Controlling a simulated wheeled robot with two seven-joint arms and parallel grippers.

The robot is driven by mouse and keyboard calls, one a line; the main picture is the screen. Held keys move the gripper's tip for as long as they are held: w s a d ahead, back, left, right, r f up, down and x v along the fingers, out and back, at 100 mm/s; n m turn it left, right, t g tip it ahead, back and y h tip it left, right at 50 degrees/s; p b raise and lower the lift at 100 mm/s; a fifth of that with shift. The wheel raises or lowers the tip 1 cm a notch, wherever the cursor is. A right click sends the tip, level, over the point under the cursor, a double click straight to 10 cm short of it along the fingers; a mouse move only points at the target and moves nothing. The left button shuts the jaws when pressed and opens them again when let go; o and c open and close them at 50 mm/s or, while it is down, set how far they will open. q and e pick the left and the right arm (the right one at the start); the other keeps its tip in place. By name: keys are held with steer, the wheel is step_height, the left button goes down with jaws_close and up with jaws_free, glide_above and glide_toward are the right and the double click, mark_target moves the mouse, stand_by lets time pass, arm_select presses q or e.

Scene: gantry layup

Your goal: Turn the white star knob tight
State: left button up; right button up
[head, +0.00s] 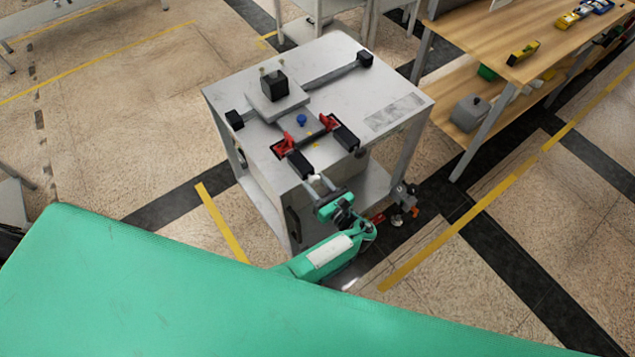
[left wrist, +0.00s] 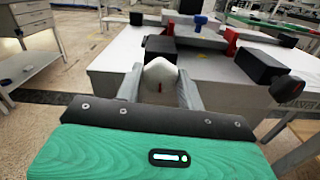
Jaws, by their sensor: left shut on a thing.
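The white star knob (left wrist: 160,78) sits between the two fingers of my left gripper (left wrist: 160,90) in the left wrist view, with its lower part partly hidden. In the head view the knob (head: 314,179) is a small pale shape at the front edge of the white table. My left gripper (head: 319,184) reaches it from the front, with its fingers shut on it. The finger contact is too small to see clearly in the head view. My right gripper is not in view.
The white table (head: 335,63) carries red clamps (head: 329,122), black blocks, a blue knob (head: 301,119) and a grey plate with a black block (head: 274,83). A wooden shelf bench (head: 480,50) stands at the right. Floor at the left is open.

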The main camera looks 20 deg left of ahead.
arm_select(q)
steer(key=shift+m, duration=0.3)
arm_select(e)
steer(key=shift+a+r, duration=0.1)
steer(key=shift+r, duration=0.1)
arm_select(q)
steer(key=o, duration=1)
steer(key=shift+c, duration=0.2)
steer(key=shift+f, duration=0.1)
